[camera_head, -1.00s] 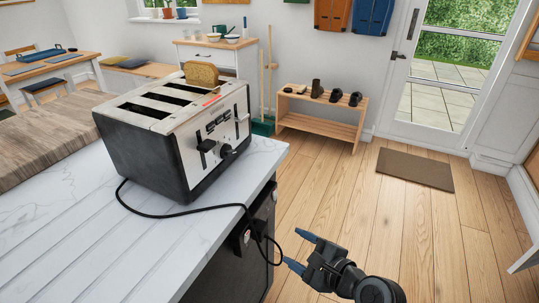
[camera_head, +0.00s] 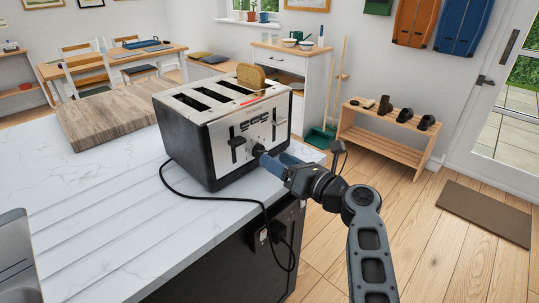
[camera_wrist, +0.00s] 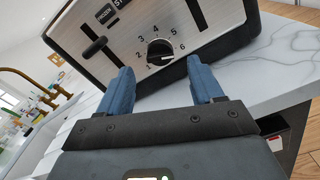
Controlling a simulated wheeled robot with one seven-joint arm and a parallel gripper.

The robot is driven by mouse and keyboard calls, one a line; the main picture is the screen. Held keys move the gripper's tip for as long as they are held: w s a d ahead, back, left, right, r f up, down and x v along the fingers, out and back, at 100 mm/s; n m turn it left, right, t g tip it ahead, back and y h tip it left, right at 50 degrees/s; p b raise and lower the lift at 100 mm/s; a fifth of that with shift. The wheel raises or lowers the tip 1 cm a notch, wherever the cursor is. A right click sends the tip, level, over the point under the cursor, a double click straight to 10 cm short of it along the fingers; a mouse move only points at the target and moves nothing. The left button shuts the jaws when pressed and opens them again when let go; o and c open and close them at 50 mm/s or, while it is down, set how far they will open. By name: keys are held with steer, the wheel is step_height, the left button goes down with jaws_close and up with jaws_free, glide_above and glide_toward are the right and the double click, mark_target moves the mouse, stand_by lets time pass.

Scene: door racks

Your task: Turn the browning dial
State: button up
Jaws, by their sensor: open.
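The toaster (camera_head: 190,135) stands on the white marble counter, black-sided with a steel front, a slice of bread (camera_head: 250,76) sticking out of one slot. In the wrist view the browning dial (camera_wrist: 159,50) is a round black knob with a pale pointer mark, ringed by numbers, low on the steel front. My gripper (camera_wrist: 155,78) is open, its two blue fingers on either side of the dial in that view; I cannot tell whether they touch it.
A black lever (camera_wrist: 94,48) sits left of the dial, and another slot runs to its right. The black power cord (camera_head: 215,199) loops over the counter edge to a socket (camera_head: 262,238). A wooden board (camera_head: 112,115) lies behind the toaster.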

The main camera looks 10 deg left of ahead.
mark_target(259, 151)
steer(key=shift+x, duration=2.3)
steer(key=c, duration=1.1)
